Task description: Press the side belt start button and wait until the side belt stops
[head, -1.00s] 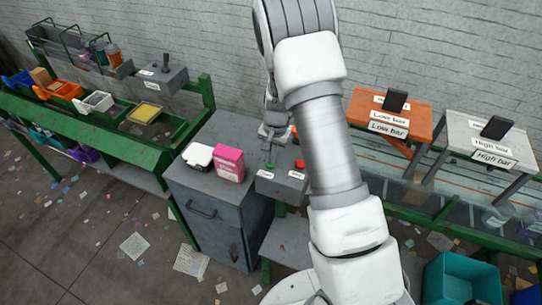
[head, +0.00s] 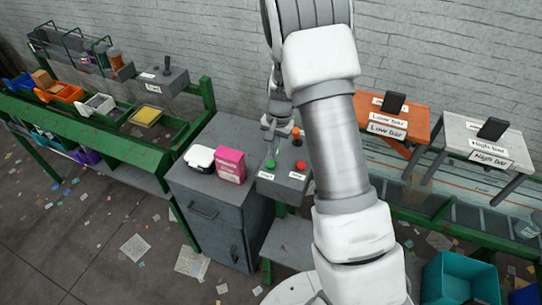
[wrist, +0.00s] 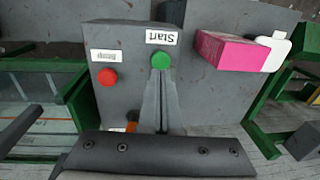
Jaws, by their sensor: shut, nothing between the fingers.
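The grey button box (head: 285,182) stands beside the grey cabinet. It carries a green button (head: 270,164) and a red button (head: 301,166). In the wrist view the green button (wrist: 161,60) has a label reading "Start", and the red button (wrist: 107,77) has its own label. My gripper (head: 271,138) is shut and empty, pointing down above the green button with a small gap in the head view. In the wrist view its fingertips (wrist: 160,80) lie just in front of that button. Whether any belt is moving cannot be told.
A pink box (head: 231,165) and a white-and-black item (head: 200,157) stand on the cabinet (head: 203,190) left of the buttons. Orange (head: 423,121) and grey (head: 486,142) stands are at the right. A teal bin (head: 461,279) is at lower right. A green-framed bench (head: 100,136) is at left.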

